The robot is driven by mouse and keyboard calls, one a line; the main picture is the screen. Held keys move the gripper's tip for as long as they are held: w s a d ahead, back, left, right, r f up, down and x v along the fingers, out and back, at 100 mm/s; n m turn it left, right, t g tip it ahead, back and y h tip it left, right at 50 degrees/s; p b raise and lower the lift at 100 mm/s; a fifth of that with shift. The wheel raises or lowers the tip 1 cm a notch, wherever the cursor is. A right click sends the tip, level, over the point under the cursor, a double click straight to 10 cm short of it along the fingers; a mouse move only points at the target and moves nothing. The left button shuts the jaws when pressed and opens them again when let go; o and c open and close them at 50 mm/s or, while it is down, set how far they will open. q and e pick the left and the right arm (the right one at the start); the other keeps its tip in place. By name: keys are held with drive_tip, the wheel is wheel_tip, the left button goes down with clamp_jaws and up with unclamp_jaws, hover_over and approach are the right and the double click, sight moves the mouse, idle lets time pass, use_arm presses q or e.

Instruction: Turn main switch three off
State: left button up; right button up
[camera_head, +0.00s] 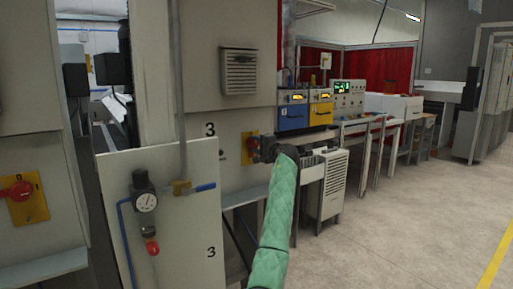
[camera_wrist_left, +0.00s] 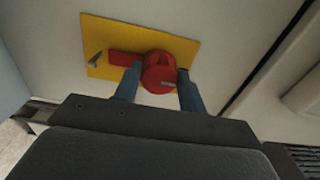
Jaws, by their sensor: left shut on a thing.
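Main switch three, a red rotary handle on a yellow plate (camera_head: 246,158), is on the grey cabinet panel under a number 3. In the left wrist view the red handle (camera_wrist_left: 158,72) sits on the yellow plate (camera_wrist_left: 104,34), with its lever pointing left in that picture. My left gripper (camera_wrist_left: 158,88) has its two fingers on either side of the round red knob and is shut on it. In the head view my left gripper (camera_head: 268,150) is at the switch and hides most of it. My right gripper is not in view.
Another red switch (camera_head: 20,190) on a yellow plate is at the far left. A panel with a pressure gauge (camera_head: 146,202) and a blue-handled valve (camera_head: 190,188) stands left of my arm. A white slatted unit (camera_head: 334,184) is right of the switch. The floor at right is clear.

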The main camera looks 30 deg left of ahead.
use_arm(q)
drive_tip(key=shift+f, duration=0.2)
drive_tip(key=o, duration=1)
drive_tip(key=shift+r, duration=0.1)
drive_tip(key=shift+d, duration=0.1)
drive_tip(key=b+v, duration=0.1)
drive_tip(key=v, duration=0.6)
drive_tip(key=shift+s+d, duration=0.15)
drive_tip(key=shift+d, duration=0.1)
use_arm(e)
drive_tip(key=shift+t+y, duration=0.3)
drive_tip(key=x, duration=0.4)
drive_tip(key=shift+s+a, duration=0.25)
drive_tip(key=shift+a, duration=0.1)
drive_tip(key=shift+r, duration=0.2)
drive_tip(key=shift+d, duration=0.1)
